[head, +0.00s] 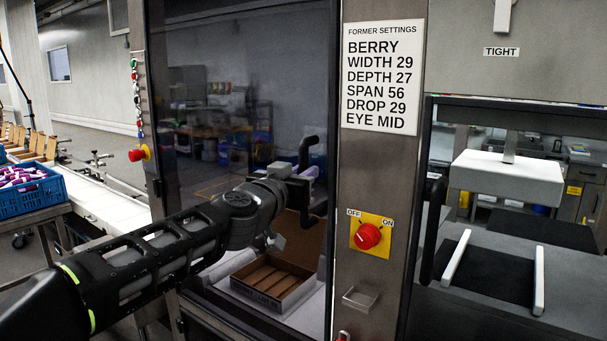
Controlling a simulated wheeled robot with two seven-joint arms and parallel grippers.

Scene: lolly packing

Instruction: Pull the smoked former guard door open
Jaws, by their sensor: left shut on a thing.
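The smoked guard door (220,110) is a dark see-through panel in a metal frame, left of the settings post. It looks closed or nearly so; I cannot tell if there is a gap. Its black upright handle (305,160) is at the door's right side. My left arm reaches in from the lower left, and my left gripper (298,180) is at the handle, shut on it. The fingertips are partly hidden by the wrist. An open cardboard box (272,280) shows behind the door's lower part. My right gripper is not in view.
A red knob on a yellow OFF/ON plate (371,236) sits on the post below the settings sign (382,75). Another black handle (432,230) stands right of the post. A red emergency button (139,153) is left of the door. A blue crate (30,190) stands at far left.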

